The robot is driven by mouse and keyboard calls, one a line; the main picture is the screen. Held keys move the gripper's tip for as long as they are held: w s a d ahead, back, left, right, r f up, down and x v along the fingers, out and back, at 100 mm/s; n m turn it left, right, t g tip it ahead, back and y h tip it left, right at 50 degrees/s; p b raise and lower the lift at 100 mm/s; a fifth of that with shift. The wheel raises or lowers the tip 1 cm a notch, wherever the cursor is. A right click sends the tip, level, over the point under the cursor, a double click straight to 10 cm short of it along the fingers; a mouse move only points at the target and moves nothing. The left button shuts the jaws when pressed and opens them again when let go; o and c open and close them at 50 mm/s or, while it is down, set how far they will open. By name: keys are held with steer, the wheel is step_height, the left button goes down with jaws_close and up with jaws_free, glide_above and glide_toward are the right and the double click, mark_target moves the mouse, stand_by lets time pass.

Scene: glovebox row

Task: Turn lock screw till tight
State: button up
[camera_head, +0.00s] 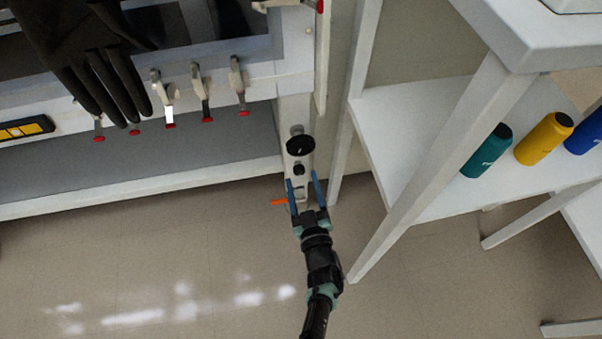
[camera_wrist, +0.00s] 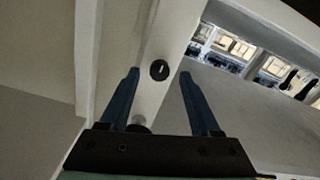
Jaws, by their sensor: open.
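A white post (camera_head: 299,185) at the end of the glovebox row carries a large round black knob (camera_head: 300,146) with a small pale mark and a smaller dark knob (camera_head: 299,169) below it. Which of them is the lock screw I cannot tell. My gripper (camera_head: 303,186) is open, its two blue fingers spread over the post below the knobs. In the wrist view, a black knob with a pale mark (camera_wrist: 159,70) appears between the fingertips, with no visible contact. A grey round part (camera_wrist: 138,127) is partly hidden by the gripper body.
An orange piece (camera_head: 280,202) sticks out left of the fingers. Several red-tipped clamps (camera_head: 200,90) and a black glove (camera_head: 95,55) are at upper left. A white shelf (camera_head: 425,125) with teal, yellow and blue bottles (camera_head: 543,139) stands close on the right. The floor below is clear.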

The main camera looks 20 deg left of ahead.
steer(key=p+v, duration=0.3)
steer(key=v, duration=0.7)
steer(key=shift+s+d+p, duration=0.25)
steer(key=shift+s+p, duration=0.05)
steer(key=shift+p, duration=0.1)
